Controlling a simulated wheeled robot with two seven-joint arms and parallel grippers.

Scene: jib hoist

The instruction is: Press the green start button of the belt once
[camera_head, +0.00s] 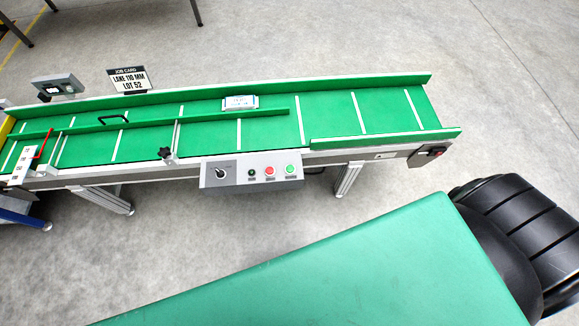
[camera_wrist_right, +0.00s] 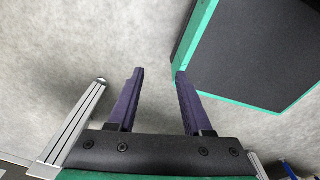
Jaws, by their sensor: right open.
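The belt's control box (camera_head: 252,171) is a grey panel on the near side of the conveyor in the head view. It carries a black rotary switch (camera_head: 221,172), a small dark button (camera_head: 251,172), a red button (camera_head: 269,171) and a green button (camera_head: 290,169) at its right. The conveyor belt (camera_head: 330,115) is green with white cross lines. My right gripper (camera_wrist_right: 160,75) is open and empty in the right wrist view, with two dark purple fingers apart. No gripper shows in the head view, and the control box is not visible in the wrist view.
A green-topped surface (camera_head: 350,270) fills the near foreground. A white box (camera_head: 240,102) lies on the belt by a green guide rail. A job card (camera_head: 129,79) and a grey display unit (camera_head: 58,85) stand behind the belt. Grey floor is free between the belt and the near surface.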

